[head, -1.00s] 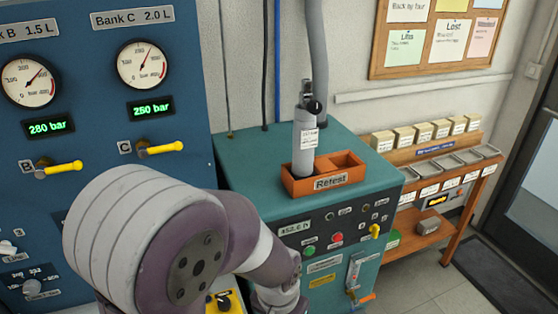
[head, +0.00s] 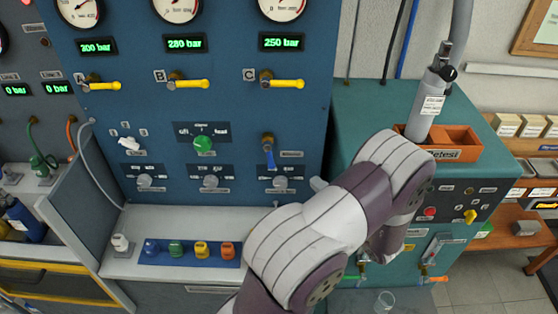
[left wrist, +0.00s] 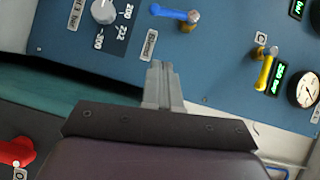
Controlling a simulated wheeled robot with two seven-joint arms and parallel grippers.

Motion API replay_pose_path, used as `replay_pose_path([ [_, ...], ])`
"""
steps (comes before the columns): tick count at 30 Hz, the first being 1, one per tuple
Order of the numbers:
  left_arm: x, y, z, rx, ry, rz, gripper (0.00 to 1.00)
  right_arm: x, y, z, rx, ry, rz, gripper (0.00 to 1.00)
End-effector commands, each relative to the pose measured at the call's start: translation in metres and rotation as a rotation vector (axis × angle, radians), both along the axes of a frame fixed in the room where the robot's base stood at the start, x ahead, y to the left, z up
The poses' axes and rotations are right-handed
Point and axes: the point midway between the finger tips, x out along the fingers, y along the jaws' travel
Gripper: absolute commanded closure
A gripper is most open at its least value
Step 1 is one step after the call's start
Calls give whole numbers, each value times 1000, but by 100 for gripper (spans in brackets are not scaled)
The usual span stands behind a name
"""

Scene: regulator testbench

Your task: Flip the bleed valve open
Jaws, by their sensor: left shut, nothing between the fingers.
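The bleed valve (head: 269,153) is a small valve with a blue lever on the blue panel, below the Bank C yellow lever. Its lever points down, and a small label sits to its right. In the left wrist view the blue lever (left wrist: 174,13) shows at the top, beyond my fingertips. My left gripper (head: 318,184) shows only as a grey tip past my arm in the head view, to the right of and a little below the lever. In the left wrist view the left gripper (left wrist: 160,72) is shut and empty, apart from the lever. My right gripper is not in view.
Yellow bank levers (head: 287,84) stick out above the bleed valve. A grey knob (head: 281,183) sits below it and a green knob (head: 203,144) to its left. The teal bench (head: 365,108) with an orange tray (head: 462,139) holding a grey cylinder stands to the right.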

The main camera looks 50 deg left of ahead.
Motion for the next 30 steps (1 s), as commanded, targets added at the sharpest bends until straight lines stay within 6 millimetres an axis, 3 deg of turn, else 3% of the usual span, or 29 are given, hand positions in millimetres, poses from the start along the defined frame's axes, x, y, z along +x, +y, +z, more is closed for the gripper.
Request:
replay_pose_path([
  [5,1,24,0,2,2,6,100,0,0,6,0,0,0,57],
  [16,9,102,-6,0,2,4,100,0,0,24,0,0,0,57],
  [22,-8,122,-11,-1,1,2,100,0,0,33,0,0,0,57],
  [30,-13,128,-15,-1,-2,-1,100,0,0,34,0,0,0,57],
])
